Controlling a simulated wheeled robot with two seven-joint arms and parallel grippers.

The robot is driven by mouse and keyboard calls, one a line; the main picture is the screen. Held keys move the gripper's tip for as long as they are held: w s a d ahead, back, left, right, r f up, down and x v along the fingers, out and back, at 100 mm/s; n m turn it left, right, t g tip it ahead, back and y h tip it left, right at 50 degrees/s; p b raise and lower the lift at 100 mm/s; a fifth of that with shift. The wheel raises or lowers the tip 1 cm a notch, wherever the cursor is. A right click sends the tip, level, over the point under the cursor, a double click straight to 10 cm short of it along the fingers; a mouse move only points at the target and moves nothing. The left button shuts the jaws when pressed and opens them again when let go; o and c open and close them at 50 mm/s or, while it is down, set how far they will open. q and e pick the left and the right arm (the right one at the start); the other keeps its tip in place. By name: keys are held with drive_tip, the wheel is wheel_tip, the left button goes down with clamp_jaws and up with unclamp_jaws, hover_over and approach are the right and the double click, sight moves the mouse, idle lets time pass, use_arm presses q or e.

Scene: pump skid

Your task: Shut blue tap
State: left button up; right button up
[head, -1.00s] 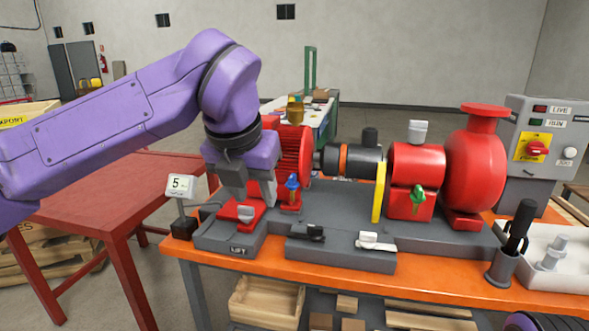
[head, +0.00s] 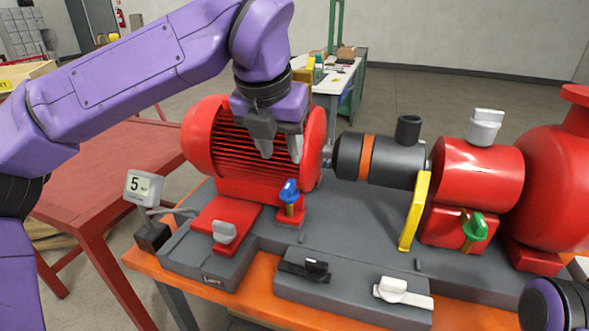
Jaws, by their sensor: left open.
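The blue tap (head: 289,191) has a blue handle on a brass stem, on a small red block at the front right foot of the red motor. My left gripper (head: 281,155) is open and points down, just above and behind the blue tap in the picture. Its fingers are apart and empty, in front of the motor's ribbed side. I see no contact with the tap. My right gripper is not in view; a purple part of my right arm shows at the lower right edge.
A green tap (head: 475,231) sits on the red pump block at right. A yellow guard (head: 414,211) stands near the shaft. Black (head: 316,269) and white (head: 401,291) levers lie in front. A gauge display (head: 144,187) stands left.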

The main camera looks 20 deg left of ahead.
sight(289, 184)
use_arm(q)
drive_tip(key=x, duration=0.9)
drive_tip(key=shift+s+f, duration=0.15)
drive_tip(key=shift+f, duration=0.15)
clamp_jaws()
